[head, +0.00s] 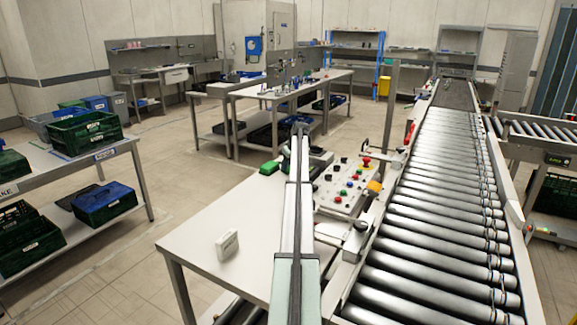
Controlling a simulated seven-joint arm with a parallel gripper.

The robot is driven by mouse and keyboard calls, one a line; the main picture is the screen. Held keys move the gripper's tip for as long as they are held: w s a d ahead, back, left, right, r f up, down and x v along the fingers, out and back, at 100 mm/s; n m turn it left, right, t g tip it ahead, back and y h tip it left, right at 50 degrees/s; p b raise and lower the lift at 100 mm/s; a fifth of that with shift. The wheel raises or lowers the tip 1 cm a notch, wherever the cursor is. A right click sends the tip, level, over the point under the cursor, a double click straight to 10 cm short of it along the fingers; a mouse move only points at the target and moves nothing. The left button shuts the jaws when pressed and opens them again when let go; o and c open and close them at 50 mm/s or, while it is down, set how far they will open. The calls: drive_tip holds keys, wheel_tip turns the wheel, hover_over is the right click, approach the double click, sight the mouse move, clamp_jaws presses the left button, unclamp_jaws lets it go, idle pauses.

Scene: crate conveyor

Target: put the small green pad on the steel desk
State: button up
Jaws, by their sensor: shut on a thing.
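A small green pad-like block (269,168) shows just left of my arm, at the far edge of the pale steel desk (195,233) in the foreground. I cannot tell whether it rests on the desk or is off it. My arm reaches away from the camera over the desk's right side.
A small white box (228,245) stands on the desk's front part. A button panel (345,190) and a roller conveyor (430,230) lie to the right. Crate shelving (140,150) stands left, a cluttered workbench (240,92) behind. The desk's middle is clear.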

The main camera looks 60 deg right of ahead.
drive_tip(key=shift+f, duration=0.15)
drive_tip(key=o, duration=1.1)
drive_tip(key=v, duration=1.2)
drive_tip(key=shift+s, duration=0.1)
